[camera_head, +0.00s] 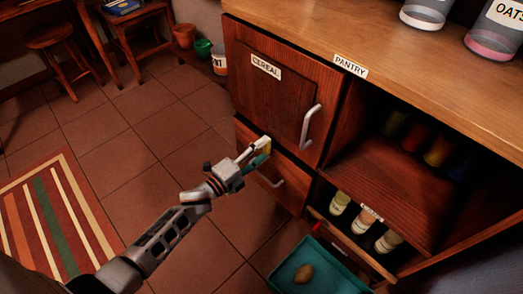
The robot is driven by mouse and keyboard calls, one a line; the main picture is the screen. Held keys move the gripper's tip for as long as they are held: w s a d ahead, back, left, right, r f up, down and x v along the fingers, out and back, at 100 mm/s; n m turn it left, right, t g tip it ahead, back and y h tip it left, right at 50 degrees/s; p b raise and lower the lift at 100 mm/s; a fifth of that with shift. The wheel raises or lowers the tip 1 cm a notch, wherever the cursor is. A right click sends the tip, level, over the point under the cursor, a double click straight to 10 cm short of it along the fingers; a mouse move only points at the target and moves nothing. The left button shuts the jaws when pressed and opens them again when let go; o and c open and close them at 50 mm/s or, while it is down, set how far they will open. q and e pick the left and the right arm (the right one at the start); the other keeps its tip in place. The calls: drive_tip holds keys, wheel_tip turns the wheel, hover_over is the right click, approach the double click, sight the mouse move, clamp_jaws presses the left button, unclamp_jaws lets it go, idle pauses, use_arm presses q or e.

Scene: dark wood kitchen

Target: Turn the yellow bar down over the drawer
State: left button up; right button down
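The yellow bar (266,147) shows only as a small patch at the upper edge of the drawer front, beside my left fingertips. The rest of it is hidden behind the gripper. A teal patch shows at the fingers. I cannot tell whether they are closed on the bar. My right gripper is out of view.
The CEREAL door (279,90) is closed, with its handle (310,127) projecting. At right is an open shelf (380,165) with jars, above a low rack of bottles (340,203). A teal tray (335,280) is on the floor.

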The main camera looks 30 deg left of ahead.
use_arm(q)
drive_tip(key=o, duration=0.4)
drive_tip(key=v, duration=1.2)
drive_tip(key=shift+r, duration=0.1)
